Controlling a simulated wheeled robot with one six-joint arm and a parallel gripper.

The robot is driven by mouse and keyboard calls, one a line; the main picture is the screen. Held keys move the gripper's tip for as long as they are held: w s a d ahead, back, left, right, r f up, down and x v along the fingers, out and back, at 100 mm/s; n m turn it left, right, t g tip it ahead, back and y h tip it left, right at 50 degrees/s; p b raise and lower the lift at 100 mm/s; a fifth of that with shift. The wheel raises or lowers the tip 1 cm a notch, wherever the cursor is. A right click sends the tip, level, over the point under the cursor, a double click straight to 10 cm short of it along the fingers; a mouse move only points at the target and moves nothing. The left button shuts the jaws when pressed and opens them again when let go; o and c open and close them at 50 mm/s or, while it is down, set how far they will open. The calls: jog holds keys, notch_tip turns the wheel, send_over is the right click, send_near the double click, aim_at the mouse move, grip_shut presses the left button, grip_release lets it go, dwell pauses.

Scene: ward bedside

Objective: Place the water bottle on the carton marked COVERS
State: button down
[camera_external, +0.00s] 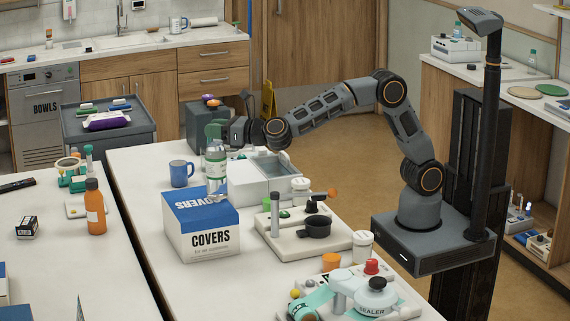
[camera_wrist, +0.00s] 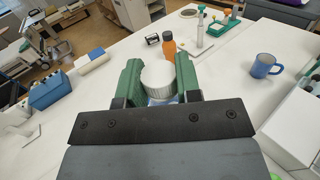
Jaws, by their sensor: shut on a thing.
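The water bottle (camera_external: 215,163), clear with a green and white label, is upright in my gripper (camera_external: 216,134). In the external view its lower end overlaps the far edge of the blue top of the carton marked COVERS (camera_external: 205,241); I cannot tell whether it touches. In the wrist view my gripper's green fingers (camera_wrist: 158,82) are shut on the bottle's white cap (camera_wrist: 158,77). A bit of blue shows below the cap there. The rest of the bottle is hidden beneath the cap.
A blue mug (camera_external: 181,173) stands behind the carton, left of the bottle. A white box (camera_external: 250,190) with an open top is close on the right. An orange bottle (camera_external: 95,208) stands on the left table.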

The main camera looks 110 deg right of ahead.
jog(key=shift+f, duration=0.35)
jog(key=c, duration=0.8)
grip_release()
jog(key=shift+r, duration=0.2)
jog(key=b+v, duration=0.3)
jog(key=v, duration=0.9)
jog(key=shift+f, duration=0.1)
